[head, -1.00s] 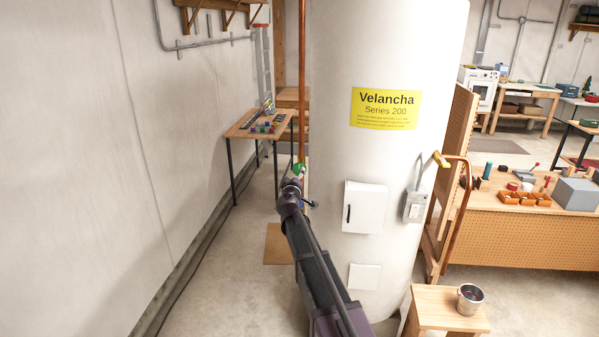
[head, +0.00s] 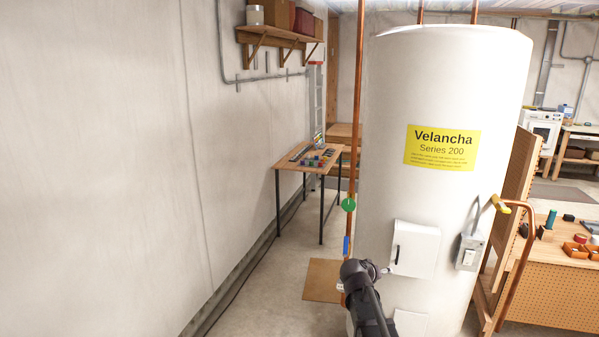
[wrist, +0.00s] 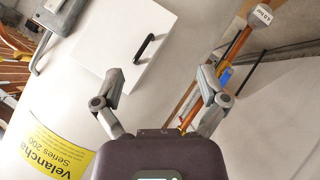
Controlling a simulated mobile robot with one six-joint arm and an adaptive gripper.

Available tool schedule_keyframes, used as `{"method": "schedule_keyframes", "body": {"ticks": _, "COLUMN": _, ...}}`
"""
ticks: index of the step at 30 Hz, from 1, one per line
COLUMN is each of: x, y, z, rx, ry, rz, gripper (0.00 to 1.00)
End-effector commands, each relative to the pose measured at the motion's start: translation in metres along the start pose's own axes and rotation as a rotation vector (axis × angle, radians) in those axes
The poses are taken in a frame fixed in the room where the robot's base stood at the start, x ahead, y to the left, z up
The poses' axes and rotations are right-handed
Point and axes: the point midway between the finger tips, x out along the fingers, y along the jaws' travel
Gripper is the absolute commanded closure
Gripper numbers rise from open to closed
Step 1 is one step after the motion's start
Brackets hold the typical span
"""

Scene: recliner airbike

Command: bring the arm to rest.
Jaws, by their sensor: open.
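My gripper (wrist: 161,82) shows in the wrist view with its two fingers spread wide and nothing held between them. It points at the white water heater (wrist: 75,85), and its right finger overlaps a copper pipe in the picture. In the head view my arm comes up from the bottom edge, in front of the heater (head: 455,90) at its lower left. The fingers are mostly hidden there. The copper pipe (head: 353,130) stands along the heater's left side, with a green round part (head: 348,204) and a blue part (head: 346,245) on it.
A white box with a black handle (head: 413,248) and a grey switch box (head: 469,252) stick out from the heater near my arm. A plain wall (head: 140,170) stands left.

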Motion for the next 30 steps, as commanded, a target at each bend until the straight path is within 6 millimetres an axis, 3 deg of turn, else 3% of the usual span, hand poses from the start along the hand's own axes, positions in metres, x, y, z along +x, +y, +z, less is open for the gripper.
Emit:
{"method": "schedule_keyframes", "body": {"ticks": 1, "x": -0.007, "y": -0.002, "z": 0.025, "rx": 0.014, "ry": -0.057, "rz": -0.032, "gripper": 0.07}}
{"method": "schedule_keyframes", "body": {"ticks": 6, "x": -0.029, "y": -0.016, "z": 0.093, "rx": 0.042, "ry": -0.260, "rz": -0.170, "gripper": 0.07}}
{"method": "schedule_keyframes", "body": {"ticks": 15, "x": -0.093, "y": -0.050, "z": 0.192, "rx": 0.036, "ry": -0.566, "rz": -0.480, "gripper": 0.07}}
{"method": "schedule_keyframes", "body": {"ticks": 22, "x": -0.131, "y": -0.064, "z": 0.226, "rx": 0.013, "ry": -0.680, "rz": -0.645, "gripper": 0.07}}
{"method": "schedule_keyframes", "body": {"ticks": 30, "x": -0.137, "y": -0.067, "z": 0.229, "rx": 0.007, "ry": -0.698, "rz": -0.678, "gripper": 0.07}}
